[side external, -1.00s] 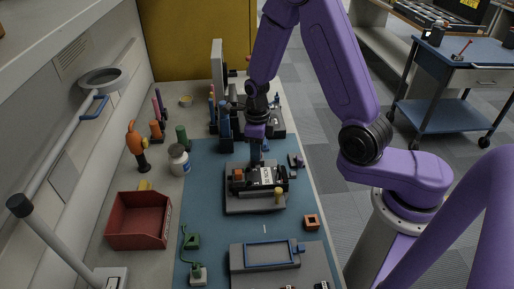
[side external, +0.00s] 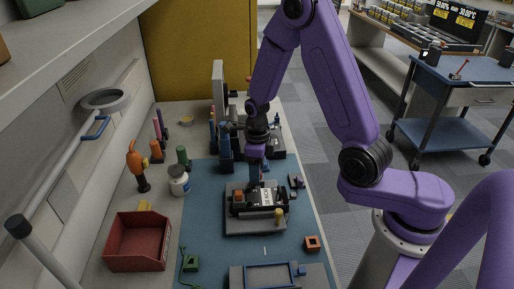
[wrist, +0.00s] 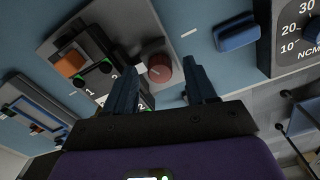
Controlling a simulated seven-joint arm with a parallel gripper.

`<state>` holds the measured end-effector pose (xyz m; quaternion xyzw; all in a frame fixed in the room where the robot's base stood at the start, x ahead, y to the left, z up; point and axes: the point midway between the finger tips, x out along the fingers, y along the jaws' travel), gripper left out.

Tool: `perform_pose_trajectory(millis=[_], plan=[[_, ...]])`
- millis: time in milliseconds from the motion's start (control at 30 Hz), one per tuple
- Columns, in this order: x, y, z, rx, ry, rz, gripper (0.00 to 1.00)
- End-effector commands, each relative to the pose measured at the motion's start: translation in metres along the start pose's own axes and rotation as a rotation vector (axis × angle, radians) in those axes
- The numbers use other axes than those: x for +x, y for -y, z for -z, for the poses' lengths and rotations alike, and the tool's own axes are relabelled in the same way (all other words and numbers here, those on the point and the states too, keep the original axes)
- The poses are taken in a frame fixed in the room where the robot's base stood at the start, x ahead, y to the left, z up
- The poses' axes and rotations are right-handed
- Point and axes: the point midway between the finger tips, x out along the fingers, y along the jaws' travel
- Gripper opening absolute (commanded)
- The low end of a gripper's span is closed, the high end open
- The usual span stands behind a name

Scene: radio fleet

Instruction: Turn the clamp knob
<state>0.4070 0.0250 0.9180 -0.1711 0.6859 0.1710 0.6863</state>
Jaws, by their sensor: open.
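A red round knob (wrist: 160,68), which I take to be the clamp knob, stands on a grey fixture plate (wrist: 78,20). My gripper (wrist: 160,70) is open, its two dark blue fingers apart on either side of the knob in the wrist view. I cannot tell how far the fingertips stand from it in depth. In the side external view my gripper (side external: 256,179) points down at the back of the fixture plate (side external: 238,227) and the red knob cannot be made out.
A red bin (side external: 137,241), a white jar (side external: 179,181) and an orange-handled tool (side external: 138,165) stand to the left. Dark instruments stand behind. The blue mat (side external: 215,215) has free room left of the plate.

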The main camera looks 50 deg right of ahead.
Motion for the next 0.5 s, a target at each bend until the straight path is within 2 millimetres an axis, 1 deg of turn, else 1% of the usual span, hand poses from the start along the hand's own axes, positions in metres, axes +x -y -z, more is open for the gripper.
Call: perform_pose_trajectory(millis=[167, 500], plan=[[-0.02, 0.001, -0.001, 0.0, 0.005, 0.003, 0.56], [-0.079, 0.001, -0.001, 0.0, 0.007, 0.005, 0.56]])
